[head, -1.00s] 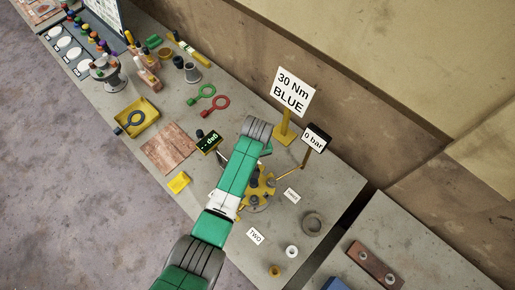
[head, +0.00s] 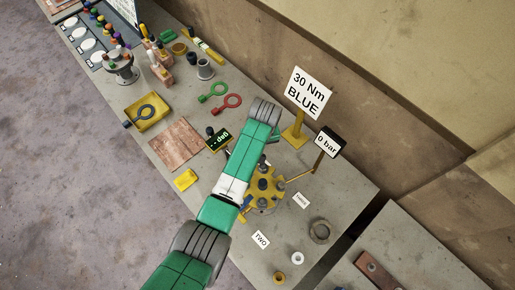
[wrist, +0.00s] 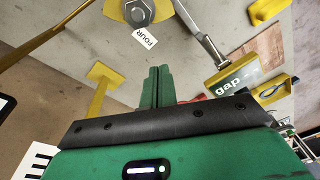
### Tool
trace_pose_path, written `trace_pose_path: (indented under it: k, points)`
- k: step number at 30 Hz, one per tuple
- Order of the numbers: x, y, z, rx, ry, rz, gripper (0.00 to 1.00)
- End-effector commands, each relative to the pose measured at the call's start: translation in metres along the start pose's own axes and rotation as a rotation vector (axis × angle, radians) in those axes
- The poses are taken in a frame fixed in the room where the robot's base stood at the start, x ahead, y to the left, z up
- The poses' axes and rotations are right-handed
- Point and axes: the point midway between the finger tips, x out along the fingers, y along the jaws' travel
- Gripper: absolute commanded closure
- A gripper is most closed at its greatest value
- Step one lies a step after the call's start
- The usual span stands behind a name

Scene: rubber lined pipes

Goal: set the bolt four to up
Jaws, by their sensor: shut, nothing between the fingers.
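The yellow flange (head: 277,188) with several grey bolts stands on the bench in the head view, partly hidden behind my green arm. In the wrist view, a grey hex bolt (wrist: 139,11) sits on the flange's yellow edge (wrist: 113,8) at the top, cut by the frame. The white FOUR label (wrist: 145,37) lies beside it. My gripper (wrist: 157,72) has its green fingers together and empty. In the picture they lie below the label, apart from the bolt. The fingers are hidden in the head view.
A "0 bar" sign (head: 327,142) and "30 Nm BLUE" sign (head: 307,93) stand to the right. TWO (head: 261,240) and THREE (head: 302,200) labels lie by the flange.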

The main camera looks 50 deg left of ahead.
Motion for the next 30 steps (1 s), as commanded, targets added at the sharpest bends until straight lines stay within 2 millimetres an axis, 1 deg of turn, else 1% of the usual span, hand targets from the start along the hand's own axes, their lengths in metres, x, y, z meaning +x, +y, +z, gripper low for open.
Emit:
trace_pose_path:
  k: [1, 3, 6, 10, 12, 15, 27, 28, 29, 30]
  points:
    - [-0.016, 0.000, 0.004, 0.003, 0.002, 0.002, 1.00]
    - [-0.032, -0.001, 0.008, 0.004, 0.002, 0.003, 1.00]
    - [-0.054, -0.002, 0.013, 0.002, 0.002, 0.003, 1.00]
    - [-0.074, -0.004, 0.018, 0.003, 0.001, 0.001, 1.00]
    - [-0.081, -0.004, 0.019, 0.002, 0.001, 0.001, 1.00]
    - [-0.085, -0.005, 0.020, 0.001, 0.000, 0.000, 1.00]
    - [-0.086, -0.005, 0.020, 0.001, 0.000, 0.000, 1.00]
    - [-0.087, -0.003, 0.020, 0.004, 0.005, 0.004, 1.00]
    - [-0.093, 0.003, 0.018, 0.017, 0.025, 0.019, 1.00]
    - [-0.106, 0.015, 0.015, 0.043, 0.066, 0.052, 1.00]
